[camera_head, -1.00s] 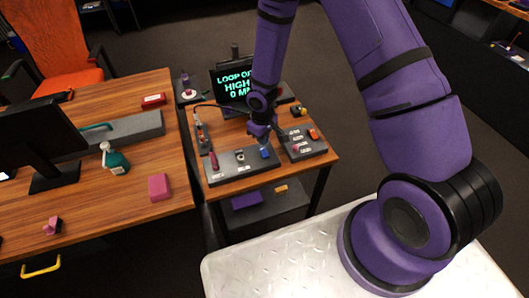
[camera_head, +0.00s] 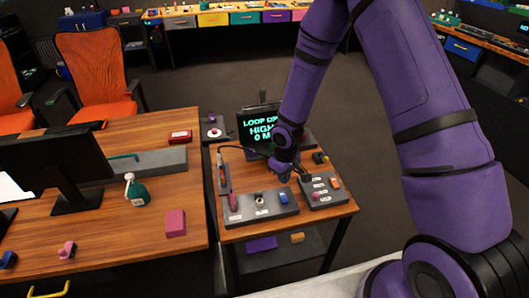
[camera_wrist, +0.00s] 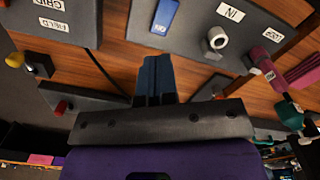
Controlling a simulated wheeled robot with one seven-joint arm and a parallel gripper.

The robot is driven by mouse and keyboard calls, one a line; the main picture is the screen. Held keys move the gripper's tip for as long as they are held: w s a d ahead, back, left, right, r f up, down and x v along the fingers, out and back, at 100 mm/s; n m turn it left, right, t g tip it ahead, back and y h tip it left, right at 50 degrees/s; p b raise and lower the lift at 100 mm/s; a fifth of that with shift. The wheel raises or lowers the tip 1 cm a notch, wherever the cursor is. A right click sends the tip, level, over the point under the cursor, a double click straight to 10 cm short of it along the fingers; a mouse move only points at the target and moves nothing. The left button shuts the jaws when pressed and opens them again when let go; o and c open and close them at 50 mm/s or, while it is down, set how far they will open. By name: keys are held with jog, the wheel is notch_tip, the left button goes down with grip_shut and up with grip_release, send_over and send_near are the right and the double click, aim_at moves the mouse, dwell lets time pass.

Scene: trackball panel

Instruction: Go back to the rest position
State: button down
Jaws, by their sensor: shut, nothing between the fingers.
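My gripper (camera_head: 304,177) is over the small wooden table (camera_head: 345,209), behind and right of the blue switch (camera_head: 283,198). In the wrist view its dark fingers (camera_wrist: 154,78) are together with nothing between them. The front grey panel (camera_head: 245,215) also bears a pink lever (camera_head: 233,201) and a silver knob (camera_head: 260,200). The wrist view shows the blue switch (camera_wrist: 165,16) and silver knob (camera_wrist: 214,41) apart from the fingers. The right panel (camera_head: 325,202) bears a pink knob (camera_head: 316,195) and an orange switch (camera_head: 335,183).
A monitor (camera_head: 262,128) with green text stands behind the panels. A white disc with a red centre (camera_head: 214,132) is at the back left. A desk (camera_head: 110,235) with a green spray bottle (camera_head: 136,190) and pink block (camera_head: 175,223) stands left.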

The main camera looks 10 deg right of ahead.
jog(key=s+d+r+m+t, duration=0.1)
jog(key=d+r, duration=0.1)
jog(key=r, duration=0.7)
jog(key=s+d+r+m+t+h, duration=0.1)
jog(key=s+d+r, duration=0.1)
jog(key=r, duration=0.7)
jog(key=s+d+r+m+t, duration=0.1)
jog(key=d+r, duration=0.2)
jog(key=r, duration=0.6)
jog(key=s+d+r+m+t, duration=0.1)
jog(key=s+r, duration=0.7)
jog(key=s, duration=0.3)
jog(key=s+d+r+m+t+y, duration=0.1)
jog(key=s+r+m, duration=0.1)
jog(key=s+r, duration=0.6)
jog(key=s, duration=0.3)
jog(key=shift+s+d+r, duration=0.2)
jog(key=shift+r, duration=0.2)
jog(key=shift+w, duration=0.1)
